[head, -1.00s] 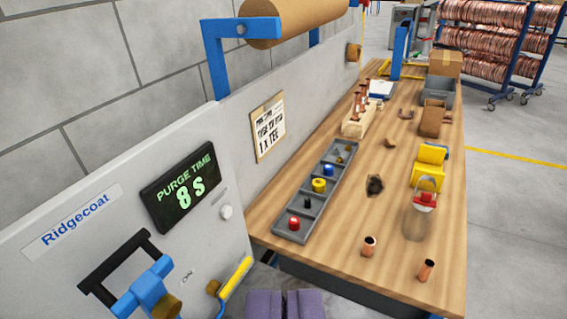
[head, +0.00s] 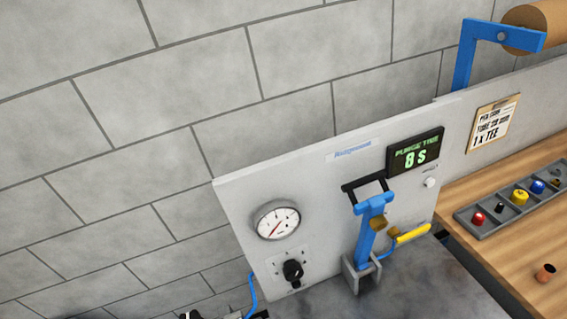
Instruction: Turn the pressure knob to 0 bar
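The pressure knob (head: 292,271) is a black knob low on the grey panel (head: 330,190), with small marks around it. Its exact setting is too small to read. A round white pressure gauge (head: 278,220) sits above it, with a red needle slanting to the lower left; its figures are not legible. My gripper is not in view in the present frame, and nothing of it shows near the knob.
Right of the knob stands a blue clamp (head: 366,235) with a black handle, beside a yellow lever (head: 412,234). A display (head: 415,152) reads purge time 8 S. A blue hose (head: 252,295) runs left of the knob. A wooden bench (head: 525,235) with a parts tray (head: 480,230) lies right.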

